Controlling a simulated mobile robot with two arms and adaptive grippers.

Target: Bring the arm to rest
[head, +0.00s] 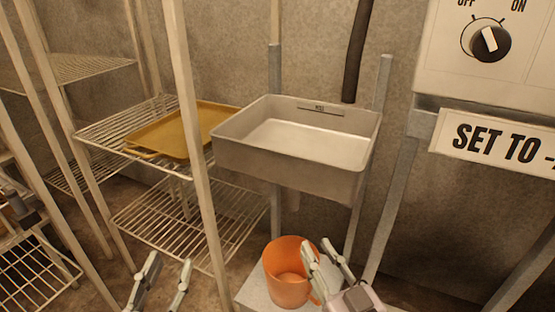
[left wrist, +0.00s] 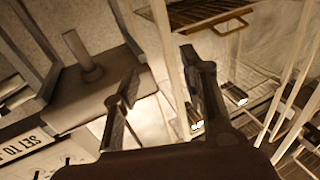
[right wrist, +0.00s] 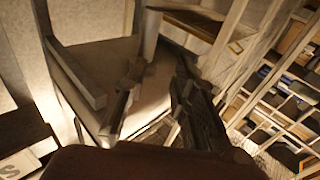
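My left gripper (head: 170,259) is at the bottom left of the head view, its two fingers apart with nothing between them. The left wrist view shows the same open fingers (left wrist: 161,62). My right gripper (head: 318,244) is at the bottom middle of the head view, overlapping the right edge of an orange bucket (head: 281,262); whether it touches the bucket cannot be told. Its fingers are apart and look empty in the right wrist view (right wrist: 162,63).
A metal sink (head: 280,163) is on the wall above the bucket. Wire shelves (head: 185,235) with a yellow tray (head: 190,128) stand left of it. A control panel with a knob (head: 490,43) and a "SET TO" sign (head: 500,145) is at the right.

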